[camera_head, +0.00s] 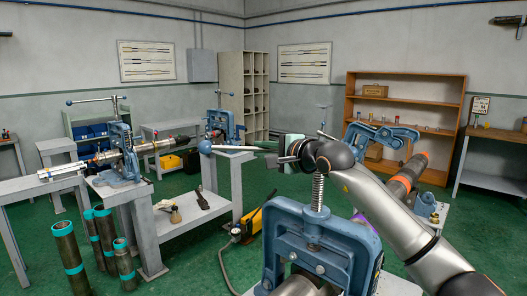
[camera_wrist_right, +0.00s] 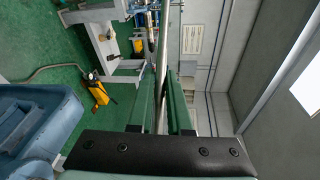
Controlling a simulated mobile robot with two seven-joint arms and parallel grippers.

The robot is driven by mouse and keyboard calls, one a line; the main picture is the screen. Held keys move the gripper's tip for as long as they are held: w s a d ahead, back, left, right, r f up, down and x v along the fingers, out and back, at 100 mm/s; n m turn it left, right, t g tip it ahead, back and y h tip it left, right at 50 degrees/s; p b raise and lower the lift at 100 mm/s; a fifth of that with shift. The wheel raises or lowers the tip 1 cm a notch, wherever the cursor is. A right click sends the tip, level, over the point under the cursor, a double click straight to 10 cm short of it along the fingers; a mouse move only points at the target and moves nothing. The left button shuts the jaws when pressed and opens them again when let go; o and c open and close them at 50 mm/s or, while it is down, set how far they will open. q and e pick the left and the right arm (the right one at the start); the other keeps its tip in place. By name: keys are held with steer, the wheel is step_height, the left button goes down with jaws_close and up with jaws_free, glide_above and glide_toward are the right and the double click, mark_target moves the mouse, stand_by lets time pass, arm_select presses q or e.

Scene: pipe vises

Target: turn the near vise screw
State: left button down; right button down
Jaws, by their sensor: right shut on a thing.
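The near vise (camera_head: 330,240) is a blue yoke frame at the bottom of the head view; it also shows as a blurred blue body (camera_wrist_right: 40,125) in the wrist view. Its threaded screw (camera_head: 318,192) stands upright above the frame. A grey handle bar (camera_head: 235,148) with a blue ball end (camera_head: 205,147) sticks out to the left at the screw's top. My right gripper (camera_head: 272,153) is above the vise, its green fingers shut on the bar; the wrist view shows the bar (camera_wrist_right: 162,50) running between the fingers (camera_wrist_right: 162,105). My wrist hides the screw's top. My left gripper is out of view.
Another blue vise (camera_head: 120,150) holds a pipe on a bench at left, and one (camera_head: 220,125) stands behind it. A further blue vise (camera_head: 380,135) is at right with an orange-banded pipe (camera_head: 408,175). Upright pipes (camera_head: 68,255) stand on the green floor. A yellow tool (camera_head: 248,225) lies left of the near vise.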

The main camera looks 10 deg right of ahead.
steer(key=shift+d+r, duration=0.1)
steer(key=shift+r, duration=0.25)
steer(key=c, duration=1.1)
jaws_free()
steer(key=shift+w, duration=0.1)
steer(key=shift+c, duration=0.2)
steer(key=o, duration=0.3)
steer(key=shift+f, duration=0.2)
steer(key=shift+s+d, duration=0.2)
steer(key=shift+s, duration=0.25)
steer(key=b+v, duration=0.4)
steer(key=v, duration=0.7)
steer(key=shift+s, duration=0.3)
